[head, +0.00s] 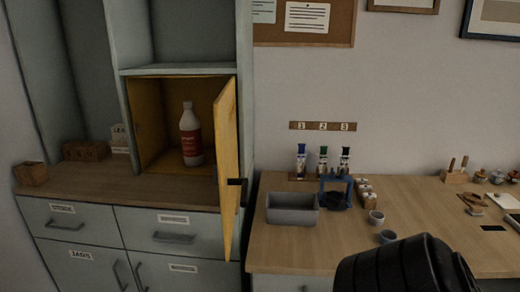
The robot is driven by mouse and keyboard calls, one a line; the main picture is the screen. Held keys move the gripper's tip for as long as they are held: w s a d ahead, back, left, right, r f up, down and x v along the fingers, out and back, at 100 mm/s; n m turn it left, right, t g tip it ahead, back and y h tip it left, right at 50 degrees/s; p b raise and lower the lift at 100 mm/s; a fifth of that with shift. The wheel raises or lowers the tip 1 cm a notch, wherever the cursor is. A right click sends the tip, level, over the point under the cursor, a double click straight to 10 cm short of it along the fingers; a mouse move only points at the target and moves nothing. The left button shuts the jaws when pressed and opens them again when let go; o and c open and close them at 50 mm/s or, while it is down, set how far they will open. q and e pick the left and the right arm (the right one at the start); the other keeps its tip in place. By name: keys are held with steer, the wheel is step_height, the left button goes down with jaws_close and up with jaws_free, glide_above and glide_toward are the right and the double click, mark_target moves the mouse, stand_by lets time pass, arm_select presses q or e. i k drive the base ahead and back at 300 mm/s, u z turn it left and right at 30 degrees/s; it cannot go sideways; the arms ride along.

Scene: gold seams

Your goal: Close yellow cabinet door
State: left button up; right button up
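The yellow cabinet door (227,165) stands wide open in the head view, hinged on the right side of the cabinet opening and swung out toward me. A dark handle (236,183) sits on it. The cabinet inside (150,120) is yellow and open to view. A white bottle with a red label (191,135) stands upright in it. Neither of my grippers shows. A black rounded part at the bottom right looks like a piece of my own arm, apart from the door in the picture.
A wooden counter (90,186) with small wooden boxes (86,150) lies left of the door. Drawers (170,228) are below. Right of the door, a desk (300,247) holds a grey bin (292,209), small bottles and cups (376,217).

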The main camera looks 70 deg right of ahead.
mark_target(224, 107)
steer(key=z, duration=1.85)
steer(key=i, duration=0.5)
steer(key=u, duration=0.45)
steer(key=k, duration=0.8)
steer(key=z, duration=0.25)
